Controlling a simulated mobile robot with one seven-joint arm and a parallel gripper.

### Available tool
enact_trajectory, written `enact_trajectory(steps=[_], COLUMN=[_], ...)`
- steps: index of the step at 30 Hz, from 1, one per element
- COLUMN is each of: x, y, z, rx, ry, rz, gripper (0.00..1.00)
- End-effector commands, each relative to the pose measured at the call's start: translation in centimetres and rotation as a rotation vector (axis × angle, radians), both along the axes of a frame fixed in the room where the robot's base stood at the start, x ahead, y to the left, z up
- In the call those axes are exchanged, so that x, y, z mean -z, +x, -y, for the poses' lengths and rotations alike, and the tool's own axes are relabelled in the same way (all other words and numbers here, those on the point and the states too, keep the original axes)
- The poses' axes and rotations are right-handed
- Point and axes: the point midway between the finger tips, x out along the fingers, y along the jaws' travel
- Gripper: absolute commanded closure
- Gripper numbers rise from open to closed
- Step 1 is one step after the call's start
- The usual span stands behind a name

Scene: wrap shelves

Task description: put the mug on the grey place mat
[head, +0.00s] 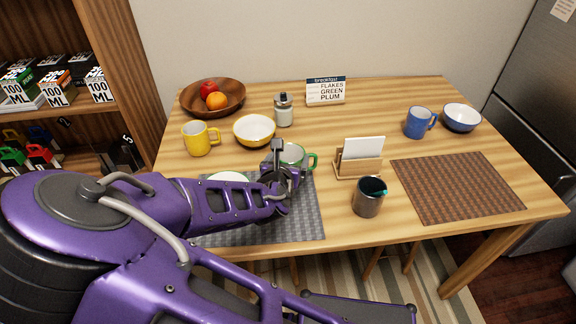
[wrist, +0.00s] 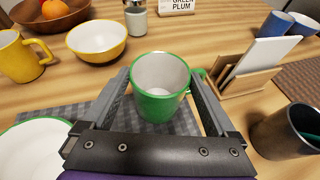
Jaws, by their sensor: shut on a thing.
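A green mug with a white inside (head: 292,155) is between the fingers of my gripper (head: 279,165). The wrist view shows the mug (wrist: 160,88) upright, with a finger on each side and its handle to the right. The grey place mat (head: 300,215) lies at the table's front left, partly covered by my arm. It also shows in the wrist view (wrist: 85,112), behind and around the mug. The mug is at the mat's far right corner; I cannot tell if its base touches the mat. A white dish with a green rim (wrist: 35,150) is on the mat's left.
A card holder (head: 358,167) and a dark cup (head: 368,197) stand right of the mug. A yellow bowl (head: 254,131), yellow mug (head: 197,139) and jar (head: 284,110) stand behind. A brown mat (head: 457,187) and blue mug (head: 416,122) are further right.

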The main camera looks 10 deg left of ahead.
Motion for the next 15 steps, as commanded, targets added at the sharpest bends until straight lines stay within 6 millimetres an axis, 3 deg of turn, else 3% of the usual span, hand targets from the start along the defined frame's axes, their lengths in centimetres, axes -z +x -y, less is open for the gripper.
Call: enact_trajectory(steps=[3, 14, 15], x=[1.53, 1.79, 1.77], y=[0.04, 0.02, -0.02], z=[0.05, 0.0, 0.0], rx=[0.001, 0.0, 0.0], ry=[0.0, 0.0, 0.001], rz=[0.001, 0.001, 0.0], gripper=[1.0, 1.0, 0.01])
